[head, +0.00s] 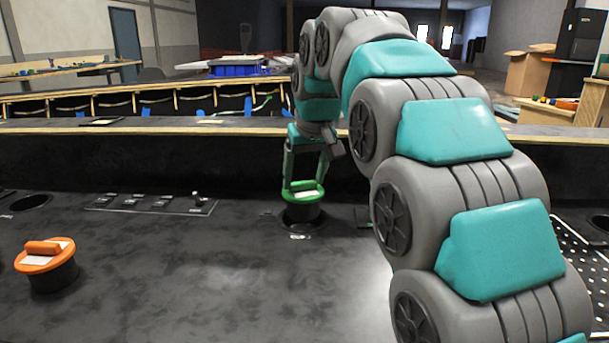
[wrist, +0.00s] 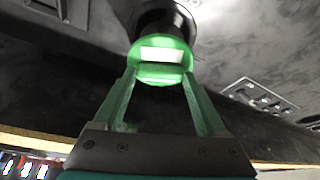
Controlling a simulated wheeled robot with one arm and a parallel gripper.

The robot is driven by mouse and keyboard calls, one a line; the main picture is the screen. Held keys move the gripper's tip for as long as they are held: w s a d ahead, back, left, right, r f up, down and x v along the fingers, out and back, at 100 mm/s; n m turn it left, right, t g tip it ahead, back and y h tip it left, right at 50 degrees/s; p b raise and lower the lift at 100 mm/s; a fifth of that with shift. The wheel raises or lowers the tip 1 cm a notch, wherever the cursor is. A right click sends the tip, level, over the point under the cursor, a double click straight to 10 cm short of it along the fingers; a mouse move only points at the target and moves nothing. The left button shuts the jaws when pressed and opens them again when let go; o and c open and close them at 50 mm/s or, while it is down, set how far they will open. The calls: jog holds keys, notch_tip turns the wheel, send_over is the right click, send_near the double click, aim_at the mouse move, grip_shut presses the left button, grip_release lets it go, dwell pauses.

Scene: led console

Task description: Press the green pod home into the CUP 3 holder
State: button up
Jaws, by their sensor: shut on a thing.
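The green pod (head: 303,195) has a green top with a white label and a black body. It stands at the round holder (head: 300,223) in the dark console top, in the middle of the head view. A small label lies in front of the holder, too small to read. My gripper (head: 303,186) is above the pod with its fingers shut on the pod's green top. In the wrist view the green pod (wrist: 160,62) sits between the fingertips, and its black body meets the dark holder ring behind it. How deep the body sits is hard to tell.
An orange pod (head: 46,255) stands on the console at the left. A switch panel (head: 153,203) lies left of the holder. Empty round holes (head: 30,202) show at the far left and right. A perforated plate (head: 580,255) is at the right. The front middle is clear.

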aim_at(306, 193)
jog(key=shift+f+b, duration=1.35)
jog(key=shift+f, duration=1.5)
dwell(0.6)
dwell(0.4)
jog(key=o, duration=1.3)
jog(key=shift+r, duration=0.15)
jog(key=v, duration=0.7)
jog(key=shift+s+r, duration=0.15)
jog(key=shift+r, duration=0.1)
